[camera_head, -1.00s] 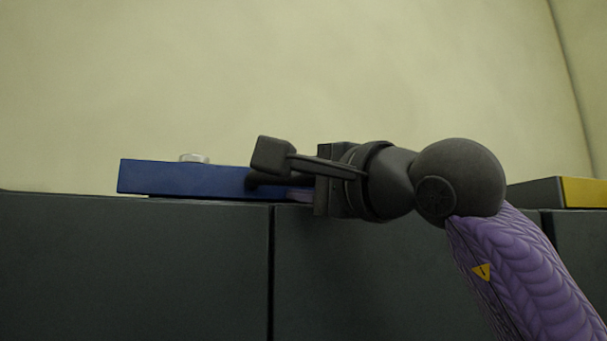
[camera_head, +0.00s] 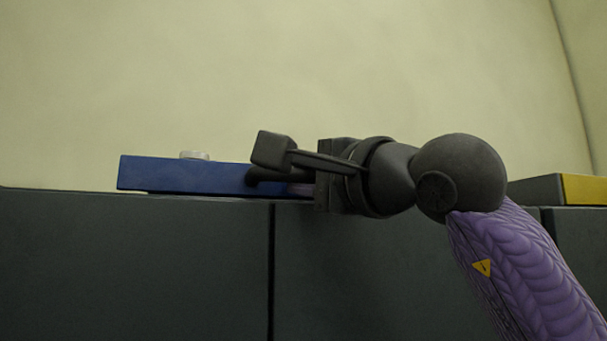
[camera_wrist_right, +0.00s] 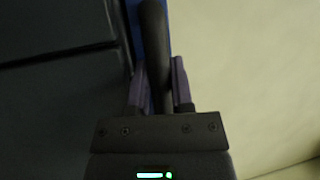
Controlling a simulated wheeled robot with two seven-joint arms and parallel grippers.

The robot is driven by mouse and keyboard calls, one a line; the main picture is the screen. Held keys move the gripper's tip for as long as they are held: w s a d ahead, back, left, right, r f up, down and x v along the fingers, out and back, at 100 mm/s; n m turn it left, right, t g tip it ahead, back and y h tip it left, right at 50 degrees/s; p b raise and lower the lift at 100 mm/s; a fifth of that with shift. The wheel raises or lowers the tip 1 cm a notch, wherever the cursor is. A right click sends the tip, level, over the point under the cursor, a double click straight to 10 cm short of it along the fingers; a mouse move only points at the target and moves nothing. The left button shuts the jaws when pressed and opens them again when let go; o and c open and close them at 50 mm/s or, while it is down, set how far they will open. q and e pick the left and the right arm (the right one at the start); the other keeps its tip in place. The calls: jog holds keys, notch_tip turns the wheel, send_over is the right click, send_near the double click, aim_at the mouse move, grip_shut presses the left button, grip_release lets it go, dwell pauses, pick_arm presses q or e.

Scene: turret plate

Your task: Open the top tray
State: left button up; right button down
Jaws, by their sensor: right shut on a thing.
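A blue flat block or tray (camera_head: 185,176) lies along the top edge of the dark grey cabinets, with a pale round knob (camera_head: 194,155) on top. A dark bar-like handle (camera_head: 262,177) shows at its right part and also in the right wrist view (camera_wrist_right: 152,40). My right gripper (camera_head: 298,188) is at this right end, its purple fingers on either side of the bar in the right wrist view (camera_wrist_right: 158,82). It is shut on the bar. Its wrist hides the tray's far right end. My left gripper is out of view.
Dark grey cabinet fronts (camera_head: 130,260) fill the lower picture, with a vertical seam near the middle. A grey block with a yellow end (camera_head: 583,189) sits on top at the right. A plain pale wall stands behind; the space above the tray is clear.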

jog(key=shift+f, duration=0.1)
dwell(0.6)
jog(key=shift+s+b, duration=0.3)
jog(key=s+d+b, duration=0.2)
jog(key=s+d, duration=0.1)
jog(key=s, duration=0.5)
jog(key=s+d+b, duration=0.2)
jog(key=s+b, duration=0.1)
jog(key=s, duration=0.6)
jog(key=shift+s+d, duration=0.3)
jog(key=shift+d, duration=0.1)
jog(key=c, duration=0.8)
grip_release()
jog(key=b+v, duration=0.2)
jog(key=v, duration=0.8)
